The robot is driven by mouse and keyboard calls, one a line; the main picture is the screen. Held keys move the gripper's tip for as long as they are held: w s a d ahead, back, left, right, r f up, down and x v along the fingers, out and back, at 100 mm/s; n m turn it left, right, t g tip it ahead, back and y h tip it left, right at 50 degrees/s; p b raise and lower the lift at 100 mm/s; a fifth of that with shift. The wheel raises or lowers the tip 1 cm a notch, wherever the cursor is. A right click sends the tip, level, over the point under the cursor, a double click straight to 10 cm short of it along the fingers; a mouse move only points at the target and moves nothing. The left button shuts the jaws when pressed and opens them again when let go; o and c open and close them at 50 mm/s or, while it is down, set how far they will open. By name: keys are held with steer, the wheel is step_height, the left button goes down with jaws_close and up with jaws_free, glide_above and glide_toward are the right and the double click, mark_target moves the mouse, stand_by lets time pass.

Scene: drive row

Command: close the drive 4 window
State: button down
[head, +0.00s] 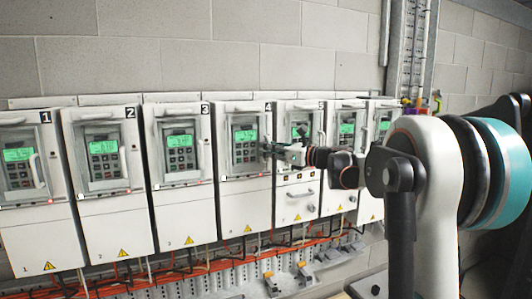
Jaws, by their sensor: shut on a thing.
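The drive 4 cabinet (244,195) is the white box with the black 4 at its top right, in the middle of the head view. Its window (245,119) frames a green-lit display and a dark keypad. My gripper (270,149) is at the window's right edge, where the handle is, and is shut on it. The fingers and wrist hide most of that handle. I cannot tell from this angle whether the window stands slightly off the cabinet face.
Drives 1 (45,240), 2 (115,225) and 3 (182,215) stand to the left. Drive 5 (296,205) and another cabinet (340,200) stand to the right, partly behind my arm. Orange cables (180,273) run below the row.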

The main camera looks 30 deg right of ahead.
steer(key=shift+d+r, duration=0.1)
steer(key=shift+d, duration=0.05)
steer(key=c, duration=2)
jaws_free()
steer(key=shift+s+d, duration=0.1)
steer(key=shift+d, duration=0.05)
steer(key=shift+s, duration=0.1)
steer(key=v, duration=1.1)
steer(key=shift+s+d, duration=0.2)
steer(key=shift+s, duration=0.15)
